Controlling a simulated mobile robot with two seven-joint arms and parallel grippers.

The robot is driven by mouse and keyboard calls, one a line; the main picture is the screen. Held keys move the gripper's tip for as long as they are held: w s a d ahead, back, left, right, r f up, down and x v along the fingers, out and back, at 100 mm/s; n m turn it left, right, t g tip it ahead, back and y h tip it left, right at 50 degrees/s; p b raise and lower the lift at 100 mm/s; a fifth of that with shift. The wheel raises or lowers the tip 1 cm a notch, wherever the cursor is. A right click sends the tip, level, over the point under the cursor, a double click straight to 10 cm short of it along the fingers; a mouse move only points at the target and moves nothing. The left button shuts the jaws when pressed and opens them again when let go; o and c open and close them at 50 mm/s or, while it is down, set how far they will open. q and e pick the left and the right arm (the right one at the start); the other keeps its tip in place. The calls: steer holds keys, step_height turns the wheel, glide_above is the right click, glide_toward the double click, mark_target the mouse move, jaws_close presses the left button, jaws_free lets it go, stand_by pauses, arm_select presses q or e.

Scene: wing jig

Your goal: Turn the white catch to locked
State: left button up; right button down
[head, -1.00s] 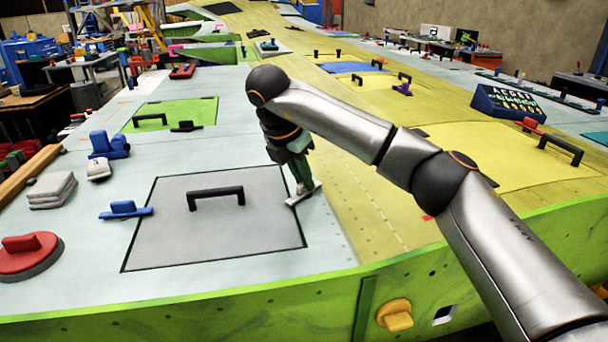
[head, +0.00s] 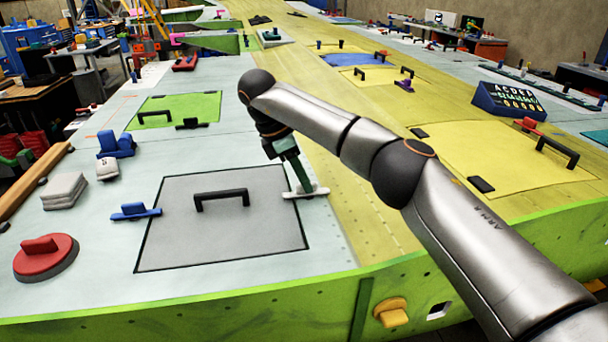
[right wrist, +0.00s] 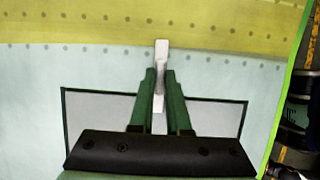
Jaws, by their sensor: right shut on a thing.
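The white catch (head: 318,190) sits at the right edge of the grey panel (head: 230,240). It lies roughly square to that edge, its inner end reaching over the panel's border. My right gripper (head: 303,187) points down onto it and is shut on its middle. In the right wrist view the white catch (right wrist: 162,52) runs lengthwise between the two green fingers (right wrist: 160,88), with its lower end over the grey panel (right wrist: 100,105). The fingers hide part of the catch. My left gripper is not in view.
A black handle (head: 222,194) stands on the grey panel, and a blue catch (head: 135,212) crosses its left edge. A red round knob (head: 45,258), grey pads (head: 64,191) and a blue block (head: 116,145) lie to the left. The yellow skin right of the catch is clear nearby.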

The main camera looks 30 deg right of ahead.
stand_by(0.4)
steer(key=c, duration=0.9)
jaws_free()
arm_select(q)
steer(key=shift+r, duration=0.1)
arm_select(e)
steer(key=shift+r, duration=0.1)
